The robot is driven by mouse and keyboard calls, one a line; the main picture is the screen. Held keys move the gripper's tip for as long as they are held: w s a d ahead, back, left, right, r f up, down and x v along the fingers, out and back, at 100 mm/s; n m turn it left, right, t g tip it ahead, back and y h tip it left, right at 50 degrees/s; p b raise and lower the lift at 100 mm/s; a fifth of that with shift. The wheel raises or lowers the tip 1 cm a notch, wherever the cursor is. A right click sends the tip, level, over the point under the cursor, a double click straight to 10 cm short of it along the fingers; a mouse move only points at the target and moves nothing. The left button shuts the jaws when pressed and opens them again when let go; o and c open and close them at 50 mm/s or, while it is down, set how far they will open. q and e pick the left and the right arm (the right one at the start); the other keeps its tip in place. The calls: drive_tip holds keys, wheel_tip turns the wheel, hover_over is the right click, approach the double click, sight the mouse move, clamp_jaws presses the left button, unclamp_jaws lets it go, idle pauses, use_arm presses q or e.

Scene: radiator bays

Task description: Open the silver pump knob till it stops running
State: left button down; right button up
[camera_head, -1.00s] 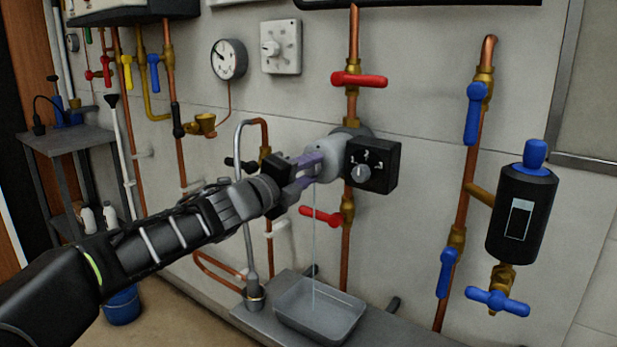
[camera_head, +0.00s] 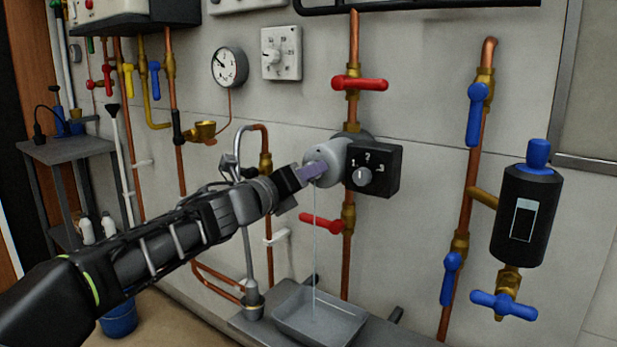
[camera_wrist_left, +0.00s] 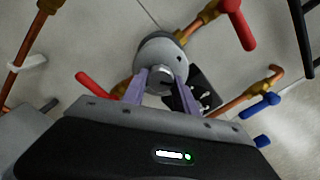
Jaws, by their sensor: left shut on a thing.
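The pump is a round grey body (camera_head: 334,157) on a copper pipe, with a black switch box on its right. Its silver knob (camera_wrist_left: 159,80) faces out from the front in the left wrist view. My left gripper (camera_head: 314,172) is at the pump front, its purple fingers shut on the knob, one on either side. In the head view the fingers hide the knob. A thin stream of water (camera_head: 315,240) runs down from below the pump into a grey tray (camera_head: 345,331). My right gripper is not in view.
The black switch box (camera_head: 374,170) sits close beside the pump. Red valve levers (camera_head: 360,84) are above and below it (camera_head: 322,223). A bent grey pipe (camera_head: 248,255) stands just behind my left wrist. A black cylinder (camera_head: 523,215) hangs at the right.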

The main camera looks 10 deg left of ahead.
use_arm(q)
drive_tip(key=shift+f, duration=0.1)
drive_tip(key=c, duration=1)
unclamp_jaws()
drive_tip(key=v, duration=0.7)
drive_tip(key=shift+s, duration=0.35)
drive_tip(key=shift+a, duration=0.1)
